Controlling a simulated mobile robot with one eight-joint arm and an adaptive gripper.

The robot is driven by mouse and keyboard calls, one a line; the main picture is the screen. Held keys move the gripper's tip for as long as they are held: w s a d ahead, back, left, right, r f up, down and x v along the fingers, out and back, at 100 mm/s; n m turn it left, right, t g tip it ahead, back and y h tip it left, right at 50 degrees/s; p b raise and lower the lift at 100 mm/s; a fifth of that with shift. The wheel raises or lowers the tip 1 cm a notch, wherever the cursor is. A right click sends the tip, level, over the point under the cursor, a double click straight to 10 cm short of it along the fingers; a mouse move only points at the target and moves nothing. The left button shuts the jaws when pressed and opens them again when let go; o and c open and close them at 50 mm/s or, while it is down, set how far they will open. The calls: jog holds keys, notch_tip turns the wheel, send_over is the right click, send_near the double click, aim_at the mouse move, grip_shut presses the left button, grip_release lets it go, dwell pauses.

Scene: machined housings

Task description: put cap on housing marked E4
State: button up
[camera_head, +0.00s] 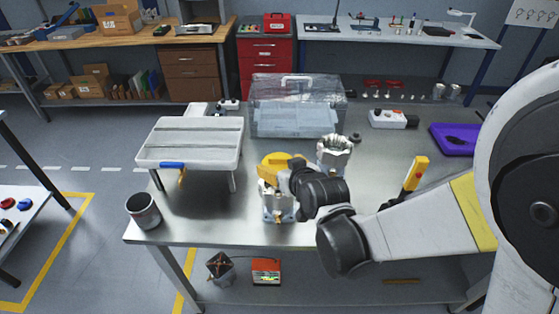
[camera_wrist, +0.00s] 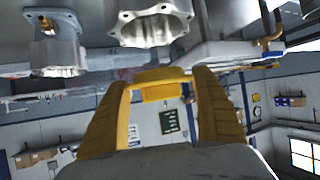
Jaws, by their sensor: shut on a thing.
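My gripper (camera_head: 284,163) has yellow fingers and is shut on a yellow piece, which I take to be the cap (camera_wrist: 160,86), spanning the fingertips in the wrist view. One grey metal housing (camera_head: 279,208) stands near the bench's front edge, directly under the gripper in the head view; I cannot tell whether the cap touches it. A second, open-topped housing (camera_head: 335,156) stands behind and to the right. Two housings show along the top of the wrist view, one with a wide bolted flange (camera_wrist: 152,25) and one at the left (camera_wrist: 58,58). No E4 marking is legible.
A clear lidded box (camera_head: 297,112) stands behind. A yellow-handled tool (camera_head: 416,174) and purple tray (camera_head: 455,139) are at the right.

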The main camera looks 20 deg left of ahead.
jog(key=shift+f, duration=0.1)
notch_tip(320, 180, down, 6)
jog(key=b, duration=0.6)
jog(key=shift+f, duration=0.1)
dwell(0.3)
jog(key=o, duration=1.1)
jog(key=shift+s, duration=0.1)
jog(key=shift+d, duration=0.1)
jog(key=v, duration=1.2)
